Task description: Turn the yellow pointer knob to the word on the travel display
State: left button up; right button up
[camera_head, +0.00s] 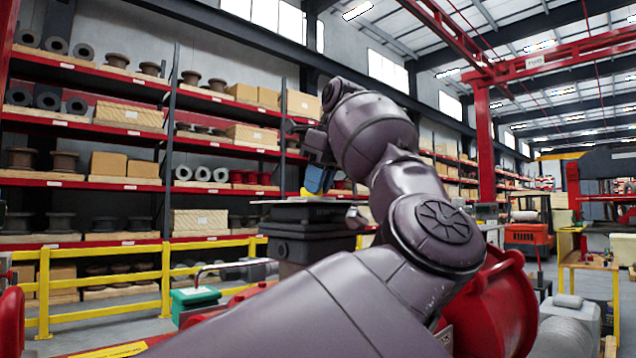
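The yellow pointer knob (306,193) shows only as a small yellow patch on the light flat top plate (285,201) of a dark grey housing (305,240) in the middle of the head view. My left gripper (316,181) is over the plate, its blue part pointing down right beside the yellow patch. My own arm and wrist hide much of the gripper. I cannot tell whether its fingers touch the knob or are open or shut. I cannot make out the travel display or any word on it. My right gripper is out of view.
A red cylindrical body (503,305) stands right of my arm, with a grey rounded machine (568,325) beyond it. A green box (195,299) stands left of the housing. A yellow railing (100,252) and stocked shelves (75,185) lie behind.

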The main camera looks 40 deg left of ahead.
pick_arm(q)
grip_shut()
jog(key=shift+n, duration=0.3)
jog(key=n, duration=0.1)
jog(key=n+g, duration=0.1)
jog(key=shift+w+n, duration=0.25)
jog(key=shift+n, duration=0.05)
jog(key=shift+w+a+n+g+h, duration=0.1)
jog(key=shift+n+g+h, duration=0.25)
jog(key=shift+n, duration=0.55)
jog(key=shift+w+a+n+g+h, duration=0.1)
jog(key=shift+n+g+h, duration=0.2)
jog(key=shift+n, duration=0.6)
jog(key=o, duration=0.7)
grip_release()
jog(key=shift+c, duration=0.2)
